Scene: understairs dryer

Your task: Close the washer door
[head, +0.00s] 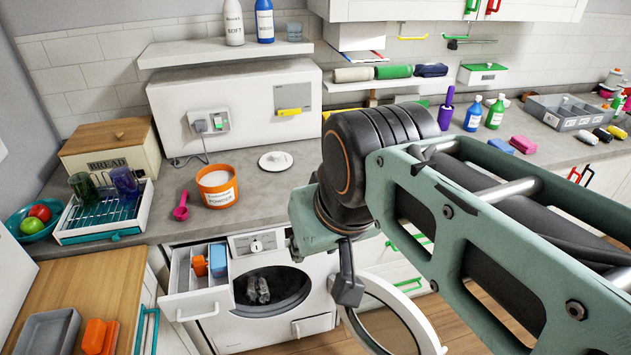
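The white front-loading washer (262,332) stands under the counter, with its dark drum opening (270,290) exposed and some grey items inside. Its round door (412,312), a white ring around glass, stands open, swung out to the right of the opening. The lower part of the door is cut off by the picture's bottom edge. My gripper (347,292) points down at the left part of the door's ring and overlaps it in view. I cannot tell whether they touch. My arm hides much of the gripper, and its finger opening does not show clearly.
A drawer (196,292) left of the washer's dial is pulled out, with orange and blue items in it. The grey counter (262,185) above holds an orange tub (216,188) and a pink scoop (181,207). Green-handled cabinets (405,262) lie behind the door.

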